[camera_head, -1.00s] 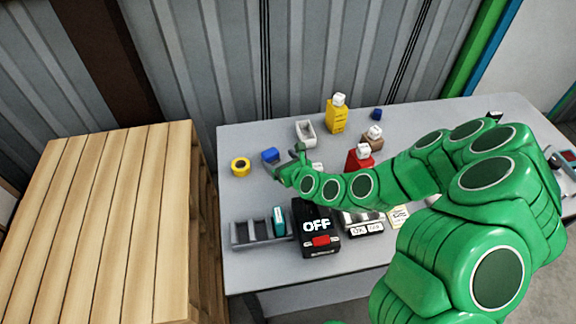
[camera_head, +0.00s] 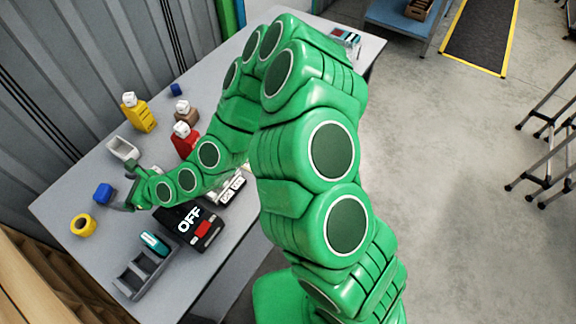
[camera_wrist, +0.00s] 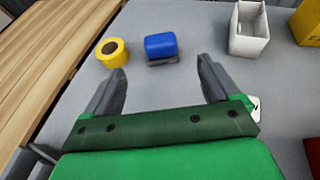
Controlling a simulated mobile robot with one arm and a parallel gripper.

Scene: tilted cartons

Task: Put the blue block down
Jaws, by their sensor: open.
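A blue block (camera_head: 103,193) rests on the grey table (camera_head: 62,198), beside a yellow roll. It also shows in the wrist view (camera_wrist: 160,45), with a dark grey strip under its near side. My gripper (camera_wrist: 161,68) is open and empty, its two grey fingers spread apart. The block is just beyond the fingertips, between their lines, and I see no contact. In the head view my gripper (camera_head: 122,193) is close to the block's right side. A second, smaller dark blue block (camera_head: 176,89) is at the far side of the table.
The yellow roll (camera_wrist: 112,52) is left of the block and a white open bin (camera_wrist: 249,28) is right. A yellow bottle (camera_head: 139,116), a red bottle (camera_head: 184,143), a black OFF box (camera_head: 192,226) and a grey divided tray (camera_head: 146,275) also stand there. Bare table surrounds the block.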

